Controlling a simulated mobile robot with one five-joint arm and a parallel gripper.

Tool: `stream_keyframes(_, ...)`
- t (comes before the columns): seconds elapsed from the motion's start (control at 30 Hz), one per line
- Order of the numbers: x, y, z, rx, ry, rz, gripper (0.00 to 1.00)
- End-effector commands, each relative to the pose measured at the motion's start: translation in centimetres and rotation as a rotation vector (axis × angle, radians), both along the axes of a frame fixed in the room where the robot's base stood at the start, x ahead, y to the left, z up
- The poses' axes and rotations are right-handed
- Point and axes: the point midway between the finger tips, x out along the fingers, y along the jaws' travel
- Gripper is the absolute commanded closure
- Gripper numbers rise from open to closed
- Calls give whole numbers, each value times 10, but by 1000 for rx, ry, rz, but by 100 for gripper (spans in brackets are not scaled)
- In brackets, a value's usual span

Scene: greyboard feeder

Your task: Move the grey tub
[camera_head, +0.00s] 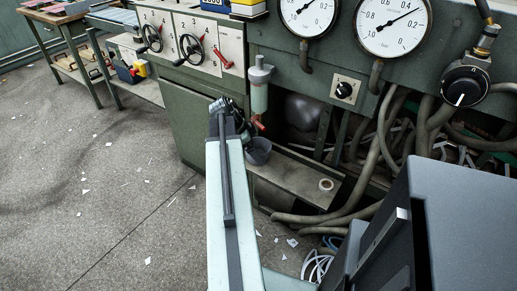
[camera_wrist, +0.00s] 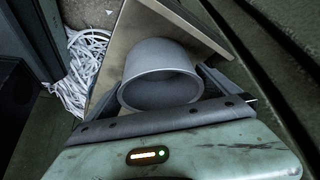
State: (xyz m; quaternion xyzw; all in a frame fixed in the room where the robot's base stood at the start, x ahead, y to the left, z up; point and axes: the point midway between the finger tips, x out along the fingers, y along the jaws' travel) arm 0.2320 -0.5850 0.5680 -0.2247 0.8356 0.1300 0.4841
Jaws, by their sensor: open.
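The grey tub (camera_head: 259,153) stands on a low ledge under the machine front, just right of my arm's far end. In the wrist view the tub (camera_wrist: 162,62) is close in front of my gripper (camera_wrist: 165,88), its round open mouth turned toward the camera. My gripper is open, with a dark finger on either side of the tub. I cannot tell whether either finger touches it. In the head view my gripper is mostly hidden behind the end of my arm.
The pale ledge (camera_head: 290,180) carries a tape roll (camera_head: 326,184). A filter bowl with a red tap (camera_head: 259,125) hangs above the tub. Thick hoses (camera_head: 385,150) crowd the right. White tubing (camera_wrist: 85,65) lies left of the ledge. The floor (camera_head: 100,190) at left is open, with scattered scraps.

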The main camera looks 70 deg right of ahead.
Motion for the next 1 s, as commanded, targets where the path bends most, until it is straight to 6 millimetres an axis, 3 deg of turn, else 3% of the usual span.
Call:
stream_keyframes(0.2,15,10,43,1,0,2,0)
stream_keyframes(0.33,24,15,60,1,0,2,0)
stream_keyframes(0.9,27,17,59,0,0,1,0)
stream_keyframes(1.0,44,24,59,0,0,31,0)
